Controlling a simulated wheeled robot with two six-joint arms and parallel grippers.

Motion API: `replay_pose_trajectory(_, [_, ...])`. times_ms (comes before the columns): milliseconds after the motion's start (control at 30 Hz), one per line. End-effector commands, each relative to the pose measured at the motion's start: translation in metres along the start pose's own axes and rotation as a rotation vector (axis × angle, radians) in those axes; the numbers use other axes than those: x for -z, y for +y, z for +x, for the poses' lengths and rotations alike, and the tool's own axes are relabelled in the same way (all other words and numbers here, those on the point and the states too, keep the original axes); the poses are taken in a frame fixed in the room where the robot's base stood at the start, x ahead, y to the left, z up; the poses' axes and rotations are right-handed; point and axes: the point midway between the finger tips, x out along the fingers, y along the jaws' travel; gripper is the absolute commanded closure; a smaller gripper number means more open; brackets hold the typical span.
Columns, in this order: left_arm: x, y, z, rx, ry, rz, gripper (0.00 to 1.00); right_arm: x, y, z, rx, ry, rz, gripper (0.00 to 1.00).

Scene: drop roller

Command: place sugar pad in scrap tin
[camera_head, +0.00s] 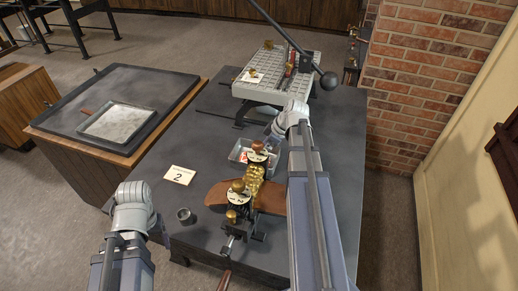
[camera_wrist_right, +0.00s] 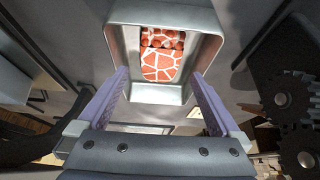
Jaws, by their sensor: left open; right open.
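The scrap tin (camera_head: 236,156) is a shallow grey metal tray on the dark table, behind the brass roller. It also shows in the right wrist view (camera_wrist_right: 118,50). The sugar pad (camera_wrist_right: 163,65), red with pale cracked lines and a row of round drops, lies inside the tin. Only a bit of red shows in the head view. My right gripper (camera_wrist_right: 160,75) is open, its purple fingers apart at the near side of the tin, holding nothing. My left gripper (camera_head: 166,240) is open near the table's front left, mostly hidden by its wrist.
The brass drop roller (camera_head: 255,178) stands on a brown leather piece near the front. A small dark cup (camera_head: 184,215) and a card marked 2 (camera_head: 179,175) lie left. A white gridded stand (camera_head: 275,72) with a lever is behind. A slab table (camera_head: 120,90) stands left.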

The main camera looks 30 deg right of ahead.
Motion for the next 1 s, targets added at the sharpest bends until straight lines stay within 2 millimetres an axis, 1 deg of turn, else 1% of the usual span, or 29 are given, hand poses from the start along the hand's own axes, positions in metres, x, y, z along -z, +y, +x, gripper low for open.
replay_pose_trajectory(33, [-0.001,-0.002,-0.017,0.0,0.0,0.0,0.27,0.003,0.0,-0.018,-0.001,0.0,0.003,0.0])
replay_pose_trajectory(100, [-0.002,-0.003,-0.028,0.0,0.0,0.0,0.27,0.004,0.0,-0.03,0.0,0.001,0.003,0.0])
replay_pose_trajectory(300, [-0.003,-0.005,-0.056,0.0,0.0,0.0,0.27,0.003,0.0,-0.062,-0.001,0.001,0.003,0.0])
replay_pose_trajectory(400, [-0.004,-0.006,-0.063,0.0,0.0,0.0,0.27,0.002,0.0,-0.07,-0.001,0.001,0.002,0.0])
replay_pose_trajectory(533, [-0.004,-0.006,-0.066,0.0,0.0,0.0,0.27,0.001,0.001,-0.074,-0.001,0.002,0.001,0.0])
replay_pose_trajectory(1000, [-0.004,-0.006,-0.064,0.0,0.0,0.0,0.27,0.0,0.001,-0.073,-0.001,0.002,0.001,0.0])
